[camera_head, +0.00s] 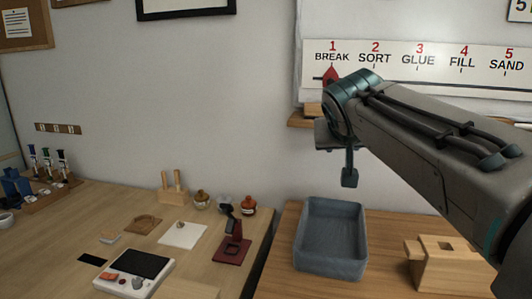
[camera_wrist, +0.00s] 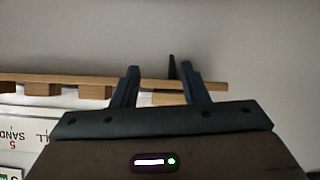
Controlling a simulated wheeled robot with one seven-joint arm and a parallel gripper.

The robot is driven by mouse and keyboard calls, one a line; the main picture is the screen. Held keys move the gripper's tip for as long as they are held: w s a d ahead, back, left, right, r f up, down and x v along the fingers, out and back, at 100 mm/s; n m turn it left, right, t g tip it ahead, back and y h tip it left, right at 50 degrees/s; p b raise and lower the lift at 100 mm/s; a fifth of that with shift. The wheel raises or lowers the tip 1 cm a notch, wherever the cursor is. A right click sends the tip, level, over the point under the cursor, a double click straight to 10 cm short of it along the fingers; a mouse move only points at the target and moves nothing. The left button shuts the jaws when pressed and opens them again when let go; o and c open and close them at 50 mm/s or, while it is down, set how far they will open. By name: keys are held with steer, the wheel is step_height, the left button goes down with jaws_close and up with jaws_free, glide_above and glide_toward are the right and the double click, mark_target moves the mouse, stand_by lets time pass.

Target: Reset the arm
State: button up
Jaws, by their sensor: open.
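My arm reaches in from the right in the head view, in front of the wall chart. My gripper (camera_head: 349,178) hangs above the back right of the grey bin, and one finger shows clearly there. In the wrist view my gripper (camera_wrist: 158,88) has its two dark fingers apart with nothing held between them. A wooden shelf edge (camera_wrist: 60,79) runs behind the fingers.
A grey bin (camera_head: 331,267) and a wooden block stand (camera_head: 450,264) stand on the right table. The left table holds a white scale (camera_head: 134,272), a dark red stand (camera_head: 232,248), small jars (camera_head: 249,205) and a tool rack (camera_head: 50,180). A step chart (camera_head: 420,62) hangs on the wall.

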steer(key=s+f+g+y+p, duration=0.1)
steer(key=s+f+g+p, duration=0.1)
steer(key=s+p, duration=0.3)
steer(key=s+f+g+y+p, duration=0.1)
steer(key=s+f+g+p, duration=0.2)
steer(key=s, duration=0.6)
steer(key=s+f+n+g+p, duration=0.1)
steer(key=s+f+g+p, duration=0.2)
steer(key=s+f+p, duration=0.3)
steer(key=shift+s+a+f+y+p, duration=0.15)
steer(key=shift+s+a+y+p, duration=0.25)
steer(key=shift+s+p, duration=0.6)
steer(key=shift+w, duration=0.1)
